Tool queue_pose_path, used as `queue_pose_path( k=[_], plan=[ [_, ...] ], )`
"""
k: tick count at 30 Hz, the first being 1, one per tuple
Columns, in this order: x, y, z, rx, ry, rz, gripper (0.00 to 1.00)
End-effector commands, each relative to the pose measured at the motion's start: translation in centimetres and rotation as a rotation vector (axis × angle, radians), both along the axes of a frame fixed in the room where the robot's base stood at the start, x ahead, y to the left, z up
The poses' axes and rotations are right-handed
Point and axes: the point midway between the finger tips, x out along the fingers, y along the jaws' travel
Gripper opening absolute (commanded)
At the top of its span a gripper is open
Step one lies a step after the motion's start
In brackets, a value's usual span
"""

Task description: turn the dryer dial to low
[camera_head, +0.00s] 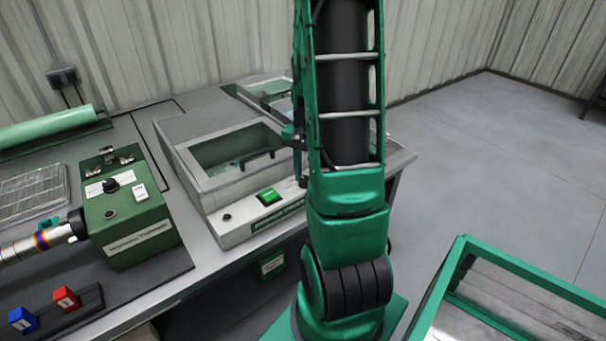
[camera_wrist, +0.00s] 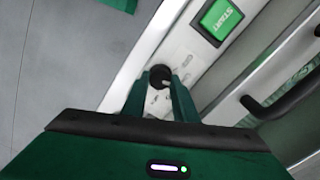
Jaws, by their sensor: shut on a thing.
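The dryer dial (camera_wrist: 159,75) is a small round black knob on the pale front panel (camera_wrist: 185,58) of the dryer. In the wrist view my gripper (camera_wrist: 159,83) has one green finger on each side of it and is shut on it. The pointer and the low mark cannot be read; pale markings beside the knob are too small. The green START button (camera_wrist: 222,18) is on the same panel, and it also shows in the head view (camera_head: 268,196). My arm hides most of the gripper and dial area in the head view.
The dryer (camera_head: 205,185) has a windowed lid with a dark handle (camera_wrist: 285,97). Left of it stand a green control box (camera_head: 128,222), a red block (camera_head: 66,298) and a blue block (camera_head: 22,319). A green-framed table (camera_head: 440,290) is at the lower right. Open floor lies beyond.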

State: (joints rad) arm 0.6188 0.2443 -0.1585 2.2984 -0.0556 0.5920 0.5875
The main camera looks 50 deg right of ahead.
Motion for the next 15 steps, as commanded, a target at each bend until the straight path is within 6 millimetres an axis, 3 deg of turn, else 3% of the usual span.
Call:
queue_pose_path(
  k=[2, 3, 5, 15],
  plan=[
    [0.25, 0.2, 0.06, 0.002, -0.005, 0.007, 0.04],
    [0.26, 0.2, 0.06, 0.002, -0.005, 0.007, 0.31],
    [0.24, 0.18, 0.06, 0.002, -0.005, 0.007, 0.45],
    [0.12, 0.07, 0.23, 0.0, -0.002, 0.003, 0.45]
  ],
)
